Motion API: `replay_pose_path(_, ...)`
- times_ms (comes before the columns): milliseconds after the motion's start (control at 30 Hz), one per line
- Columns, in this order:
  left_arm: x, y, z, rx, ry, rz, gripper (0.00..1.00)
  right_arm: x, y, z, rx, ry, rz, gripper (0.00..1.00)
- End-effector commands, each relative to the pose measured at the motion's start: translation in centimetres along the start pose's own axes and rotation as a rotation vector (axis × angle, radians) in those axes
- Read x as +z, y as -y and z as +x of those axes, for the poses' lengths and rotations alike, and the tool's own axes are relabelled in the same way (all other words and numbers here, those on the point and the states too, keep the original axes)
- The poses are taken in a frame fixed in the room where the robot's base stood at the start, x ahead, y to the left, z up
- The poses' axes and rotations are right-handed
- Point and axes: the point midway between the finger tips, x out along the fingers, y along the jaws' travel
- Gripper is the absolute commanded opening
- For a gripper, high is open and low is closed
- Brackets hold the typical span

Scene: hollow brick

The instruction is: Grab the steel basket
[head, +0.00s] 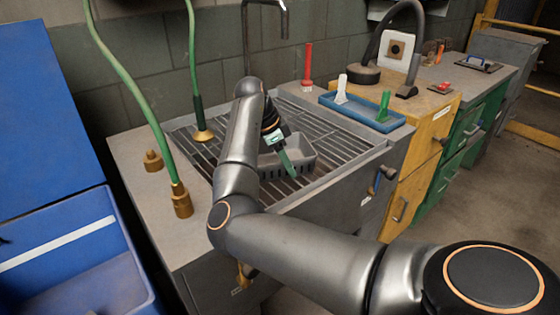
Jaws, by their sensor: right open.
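The steel basket (303,157) is a small grey open-topped container standing on the slatted grate of the sink. My right arm comes in from the lower right and reaches over the sink. My right gripper (284,157) is open and points down at the basket, in front of its left part. A narrow green piece shows at the gripper's end, and I cannot tell whether it is a finger. The gripper and arm hide part of the basket, and contact cannot be told. My left gripper is not in view.
A blue tray (385,124) with a white and a green item lies on the right counter, near a red tool (308,66). A blue bin (75,255) stands at left.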

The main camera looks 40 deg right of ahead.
Motion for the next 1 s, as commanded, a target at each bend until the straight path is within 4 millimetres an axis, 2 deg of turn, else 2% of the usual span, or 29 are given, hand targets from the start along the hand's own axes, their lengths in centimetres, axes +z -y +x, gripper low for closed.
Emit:
replay_pose_path(133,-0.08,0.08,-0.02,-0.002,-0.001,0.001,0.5,-0.03,0.01,-0.04,0.0,0.0,0.001,0.4)
replay_pose_path(500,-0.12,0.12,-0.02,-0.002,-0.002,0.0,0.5,-0.04,0.02,-0.08,-0.001,0.0,0.001,0.0)
replay_pose_path(1000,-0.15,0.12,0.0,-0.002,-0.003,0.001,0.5,0.0,-0.04,0.01,0.003,0.0,0.0,0.0)
